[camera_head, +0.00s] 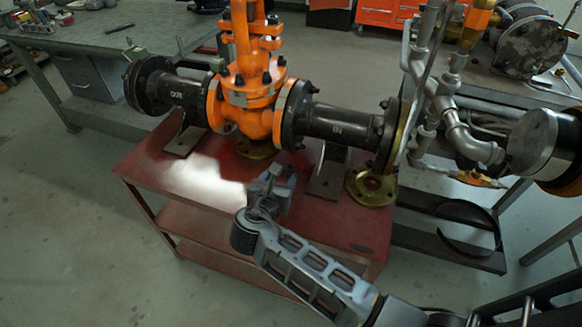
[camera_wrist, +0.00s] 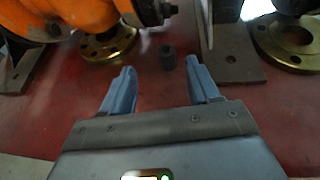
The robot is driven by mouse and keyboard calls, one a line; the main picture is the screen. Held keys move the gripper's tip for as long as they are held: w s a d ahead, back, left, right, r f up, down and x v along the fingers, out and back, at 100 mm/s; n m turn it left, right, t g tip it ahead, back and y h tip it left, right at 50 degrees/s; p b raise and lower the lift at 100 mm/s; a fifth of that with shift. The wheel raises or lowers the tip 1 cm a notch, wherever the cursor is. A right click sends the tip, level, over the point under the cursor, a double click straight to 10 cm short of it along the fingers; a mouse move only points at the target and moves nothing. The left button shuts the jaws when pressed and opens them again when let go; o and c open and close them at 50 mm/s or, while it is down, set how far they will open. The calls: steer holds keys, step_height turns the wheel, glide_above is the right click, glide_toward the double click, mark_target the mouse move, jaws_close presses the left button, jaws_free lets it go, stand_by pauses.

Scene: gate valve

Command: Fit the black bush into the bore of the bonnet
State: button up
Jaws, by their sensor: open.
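The black bush (camera_wrist: 167,57) is a small dark cylinder standing on the red table top, seen in the wrist view. It lies just beyond my gripper (camera_wrist: 160,74), a little right of the middle of the gap between the fingers. My gripper is open and empty. In the head view my gripper (camera_head: 276,183) is low over the red table, in front of the orange valve (camera_head: 250,115); I cannot make out the bush there. The orange bonnet (camera_head: 247,78) rises in the upper part of the valve. Its bore cannot be seen.
Black flanged pipes on brackets (camera_head: 330,122) run left and right from the valve. Brass flanges (camera_head: 372,187) lie on the table; one also shows in the wrist view (camera_wrist: 108,45). Grey pipework (camera_head: 450,130) stands at the right. The red table's (camera_head: 330,225) front area is mostly clear.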

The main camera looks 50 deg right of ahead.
mark_target(290, 167)
steer(key=x, duration=0.7)
steer(key=shift+s+d+f, duration=0.2)
steer(key=shift+s+f, duration=0.1)
steer(key=shift+s, duration=0.05)
steer(key=shift+c, duration=0.2)
jaws_close()
